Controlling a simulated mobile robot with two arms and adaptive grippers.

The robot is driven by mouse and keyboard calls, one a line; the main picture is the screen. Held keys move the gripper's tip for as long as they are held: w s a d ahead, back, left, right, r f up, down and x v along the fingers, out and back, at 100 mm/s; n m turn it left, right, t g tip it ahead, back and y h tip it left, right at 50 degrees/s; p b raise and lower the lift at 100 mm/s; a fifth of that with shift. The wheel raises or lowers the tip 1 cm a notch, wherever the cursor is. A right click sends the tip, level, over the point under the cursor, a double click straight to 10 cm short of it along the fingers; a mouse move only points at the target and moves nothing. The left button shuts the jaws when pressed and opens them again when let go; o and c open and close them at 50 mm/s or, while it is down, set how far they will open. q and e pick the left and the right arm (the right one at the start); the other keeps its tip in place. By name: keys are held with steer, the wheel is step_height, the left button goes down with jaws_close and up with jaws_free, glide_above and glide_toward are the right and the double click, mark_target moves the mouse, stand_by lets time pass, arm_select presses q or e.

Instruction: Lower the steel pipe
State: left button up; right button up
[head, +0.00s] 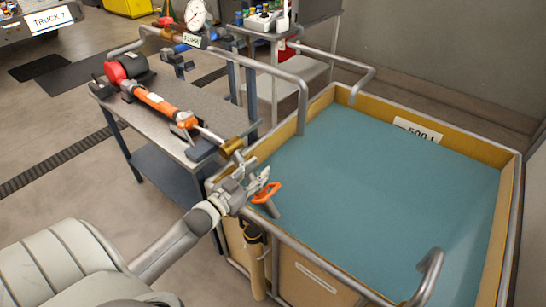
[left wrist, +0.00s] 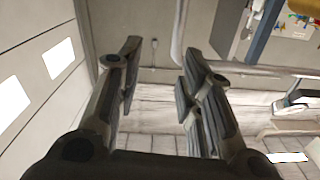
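A second bent grey pipe (head: 345,62) reaches over the tank's back left edge; I cannot tell for sure which one the task names. My left gripper (head: 262,182) is above the tank's near left rim, beside an orange handle (head: 267,194), apart from both pipes. In the left wrist view its fingers (left wrist: 158,75) are spread with nothing between them. A grey pipe (left wrist: 178,35) shows beyond. My right gripper is out of view.
The grey bench (head: 150,125) left of the tank holds an orange cylinder tool (head: 158,103). A gauge (head: 195,13) stands behind it. A cart (head: 300,70) with bottles stands at the back. A curved grey rail (head: 430,275) rises at the tank's near right.

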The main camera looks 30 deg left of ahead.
arm_select(q)
steer(key=w, duration=0.8)
steer(key=shift+d, duration=0.3)
steer(key=shift+c, duration=0.2)
jaws_close()
steer(key=shift+o, duration=0.2)
jaws_free()
steer(key=shift+s, duration=0.1)
steer(key=s, duration=1.1)
steer(key=shift+s+a, duration=0.4)
steer(key=shift+a, duration=0.05)
